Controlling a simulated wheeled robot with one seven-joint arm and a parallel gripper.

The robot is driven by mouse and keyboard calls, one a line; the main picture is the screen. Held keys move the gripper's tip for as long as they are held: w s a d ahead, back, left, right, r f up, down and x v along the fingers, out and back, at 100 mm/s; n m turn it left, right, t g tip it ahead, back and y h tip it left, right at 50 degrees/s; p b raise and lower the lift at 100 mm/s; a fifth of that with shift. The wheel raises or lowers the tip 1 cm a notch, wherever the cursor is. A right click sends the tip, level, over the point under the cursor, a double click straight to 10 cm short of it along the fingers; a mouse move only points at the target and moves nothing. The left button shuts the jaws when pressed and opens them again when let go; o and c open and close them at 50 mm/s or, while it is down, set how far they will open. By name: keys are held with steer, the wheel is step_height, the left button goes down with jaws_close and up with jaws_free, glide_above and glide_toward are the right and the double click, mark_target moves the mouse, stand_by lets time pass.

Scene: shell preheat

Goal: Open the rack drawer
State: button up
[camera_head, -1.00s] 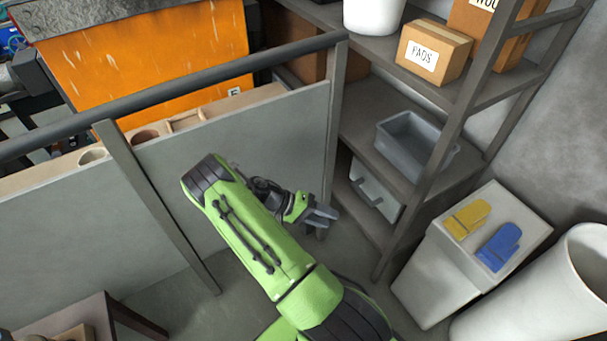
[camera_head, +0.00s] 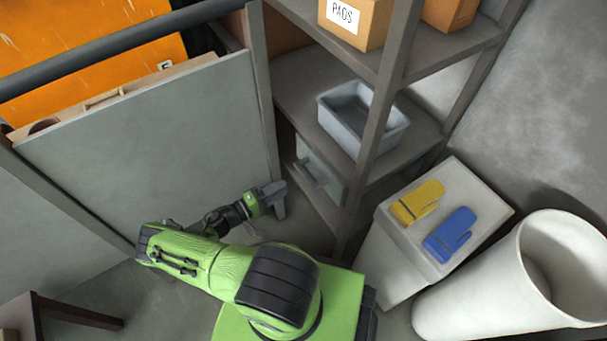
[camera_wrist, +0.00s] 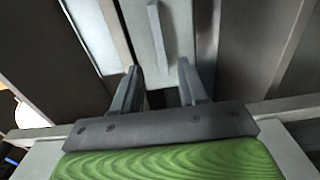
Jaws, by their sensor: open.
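The rack drawer (camera_head: 322,172) is a pale grey box front low in the dark metal rack (camera_head: 292,92), under the middle shelf, and it looks shut. Its bar handle (camera_head: 312,176) is on the front. My gripper (camera_head: 274,190) is just left of the drawer, apart from it in the head view. In the wrist view my gripper (camera_wrist: 160,90) is open and empty, its two fingers spread. The drawer front (camera_wrist: 172,28) with its handle (camera_wrist: 156,38) lies beyond the fingers; the handle is not between them.
A grey bin (camera_head: 390,130) stands on the shelf above the drawer. To the right, a pale box (camera_head: 400,250) bears a yellow mitt (camera_head: 417,202) and a blue mitt (camera_head: 450,234), beside a white barrel (camera_head: 490,285). A grey partition (camera_head: 160,150) stands left.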

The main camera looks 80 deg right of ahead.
mark_target(304, 177)
steer(key=b+x, duration=0.1)
steer(key=x, duration=0.9)
steer(key=shift+s+d, duration=0.1)
jaws_close()
